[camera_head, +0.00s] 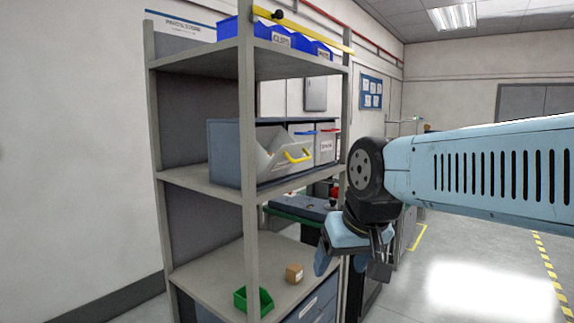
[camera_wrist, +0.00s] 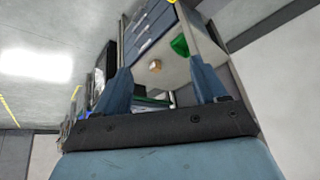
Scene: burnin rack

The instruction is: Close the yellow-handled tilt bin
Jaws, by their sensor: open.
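The yellow-handled tilt bin (camera_head: 274,154) is in a grey cabinet on the rack's middle shelf in the head view. Its pale front is tipped outward, with the yellow handle (camera_head: 297,156) on it. Beside it are a bin with a blue handle (camera_head: 303,133) and one with a red handle (camera_head: 326,146), which look upright. My gripper (camera_head: 350,266) hangs low to the right of the rack, below the bin and apart from it. In the wrist view my gripper (camera_wrist: 160,85) shows two blue fingers spread wide with nothing between them. The tilt bin does not show there.
The grey rack (camera_head: 250,200) has upright posts, one just left of the tilt bin. A green bin (camera_head: 254,300) and a small brown box (camera_head: 294,273) are on the lower shelf. Blue bins (camera_head: 275,36) stand on top. Clear floor (camera_head: 470,270) lies right.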

